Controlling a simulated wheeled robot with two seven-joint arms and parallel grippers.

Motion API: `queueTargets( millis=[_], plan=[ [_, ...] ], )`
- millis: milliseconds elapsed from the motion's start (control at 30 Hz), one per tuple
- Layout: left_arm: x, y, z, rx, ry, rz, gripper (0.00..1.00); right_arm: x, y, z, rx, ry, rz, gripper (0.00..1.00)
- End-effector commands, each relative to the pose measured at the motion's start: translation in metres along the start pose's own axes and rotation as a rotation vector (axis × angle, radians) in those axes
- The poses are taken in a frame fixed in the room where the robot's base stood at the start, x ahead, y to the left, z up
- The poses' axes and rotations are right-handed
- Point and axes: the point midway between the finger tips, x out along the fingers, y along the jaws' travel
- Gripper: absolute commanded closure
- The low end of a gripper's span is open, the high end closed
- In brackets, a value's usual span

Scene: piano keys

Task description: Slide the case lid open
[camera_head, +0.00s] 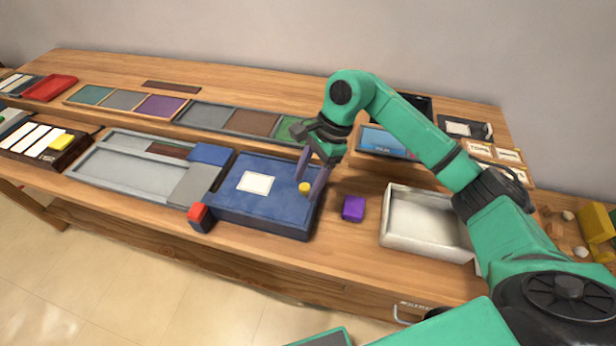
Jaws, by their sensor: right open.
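The case (262,221) is a dark blue box on the table's near side. Its flat blue lid (284,203) carries a white label (255,182) and a small yellow knob (304,188) near the right edge. The lid appears to cover the case, and no inside shows. My right gripper (311,182) points down over the lid's right side. It is open, with its purple-grey fingers at the yellow knob; whether they touch it I cannot tell. My left gripper is out of view.
A purple cube (353,208) and an empty white tray (388,217) stand right of the case. A grey tray (118,183) with a blue block (211,154) lies left. A red-topped dark block (199,217) sits at the case's front left corner. Coloured panels (206,117) line the back.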

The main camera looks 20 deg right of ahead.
Motion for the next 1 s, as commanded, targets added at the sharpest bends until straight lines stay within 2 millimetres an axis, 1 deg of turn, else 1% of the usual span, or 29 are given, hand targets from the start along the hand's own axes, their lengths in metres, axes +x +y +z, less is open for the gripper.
queueTargets(
  millis=[100, 133, 167, 200, 267, 300, 1000],
  plan=[
    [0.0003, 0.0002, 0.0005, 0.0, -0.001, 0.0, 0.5, 0.0, 0.0, -0.0001, 0.0, 0.0, 0.0, 0.38],
    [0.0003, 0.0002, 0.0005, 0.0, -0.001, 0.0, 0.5, -0.0001, 0.0, -0.0001, 0.0, 0.0, 0.0, 0.46],
    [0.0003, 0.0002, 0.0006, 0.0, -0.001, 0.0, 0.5, -0.0001, 0.0, -0.0001, 0.0, 0.0, 0.0, 0.57],
    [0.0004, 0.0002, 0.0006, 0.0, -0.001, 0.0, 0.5, -0.0002, 0.0, -0.0001, 0.0, 0.0, 0.0, 0.73],
    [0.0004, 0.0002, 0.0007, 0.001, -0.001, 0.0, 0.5, -0.0003, 0.0, -0.0002, 0.0, 0.001, 0.0, 0.96],
    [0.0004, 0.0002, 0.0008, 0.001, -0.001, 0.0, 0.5, -0.0004, 0.0, -0.0002, 0.0, 0.001, 0.0, 1.0],
    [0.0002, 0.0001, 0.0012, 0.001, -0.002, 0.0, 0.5, -0.0011, -0.0002, -0.0002, 0.0, 0.001, -0.001, 1.0]
  ],
)
